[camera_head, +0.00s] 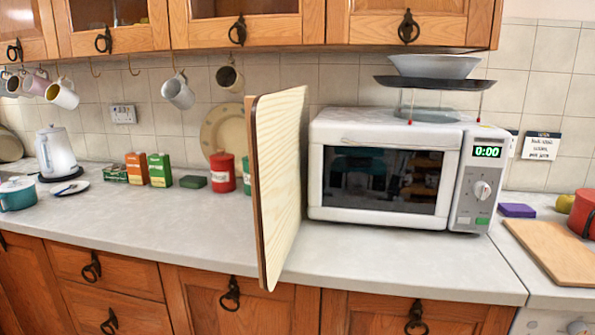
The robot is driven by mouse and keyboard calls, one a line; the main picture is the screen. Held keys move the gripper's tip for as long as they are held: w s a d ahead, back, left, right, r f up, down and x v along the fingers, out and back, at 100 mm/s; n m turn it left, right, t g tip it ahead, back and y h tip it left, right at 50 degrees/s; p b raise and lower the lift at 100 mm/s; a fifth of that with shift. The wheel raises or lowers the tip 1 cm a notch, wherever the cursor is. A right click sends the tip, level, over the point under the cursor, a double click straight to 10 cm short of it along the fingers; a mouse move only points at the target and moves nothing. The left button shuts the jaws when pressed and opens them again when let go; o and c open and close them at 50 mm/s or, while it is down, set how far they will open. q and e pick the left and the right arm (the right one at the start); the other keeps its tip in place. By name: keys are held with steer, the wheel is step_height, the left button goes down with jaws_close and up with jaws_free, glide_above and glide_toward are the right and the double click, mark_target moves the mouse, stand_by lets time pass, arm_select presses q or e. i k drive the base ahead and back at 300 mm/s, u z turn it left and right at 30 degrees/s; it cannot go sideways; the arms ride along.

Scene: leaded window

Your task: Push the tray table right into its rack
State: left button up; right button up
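A pale wooden panel (283,180) with a darker brown edge stands upright on the worktop, just left of the microwave. Its lower front corner reaches down over the worktop's front edge. It may be the tray table, but I cannot tell for sure. I see no rack that I can make out as its own. Neither of my grippers is in view.
A white microwave (385,170) stands right of the panel, with a dark tray (436,84) and bowl above it. A red canister (222,172), boxes (159,170) and kettle (55,152) stand left. A wooden board (556,250) lies right. The left worktop front is clear.

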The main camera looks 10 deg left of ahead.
mark_target(278, 121)
steer(key=u, duration=3.15)
steer(key=i, duration=1.35)
steer(key=z, duration=2.8)
